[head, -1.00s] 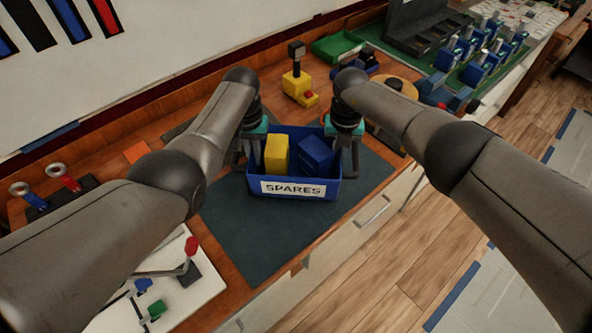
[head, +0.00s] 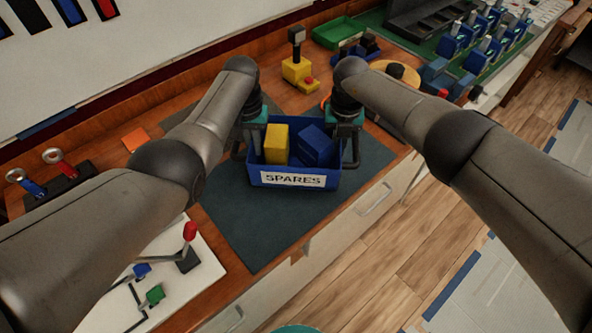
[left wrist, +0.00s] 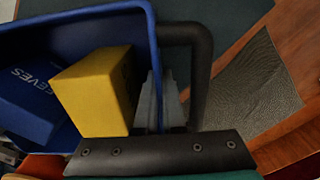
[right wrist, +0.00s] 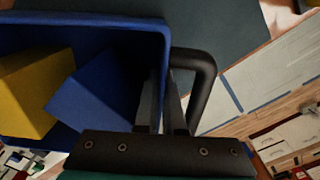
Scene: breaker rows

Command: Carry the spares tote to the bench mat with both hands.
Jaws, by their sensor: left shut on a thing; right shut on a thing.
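The blue spares tote (head: 258,180), with a white SPARES label, is level over the dark bench mat (head: 250,225). I cannot tell whether its base touches the mat. It holds a yellow box (head: 276,144) and a blue box (head: 315,146). My left gripper (head: 240,148) is shut on the tote's left dark handle, which shows in the left wrist view (left wrist: 202,75). My right gripper (head: 352,150) is shut on the right handle, which shows in the right wrist view (right wrist: 205,90). The tote hides part of the mat.
A white board with a red-knobbed lever (head: 190,232) lies at the near left. Behind the tote are a yellow block with a red button (head: 297,70) and a green tray (head: 340,33). An orange square (head: 135,140) lies at left. Bare mat shows in front.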

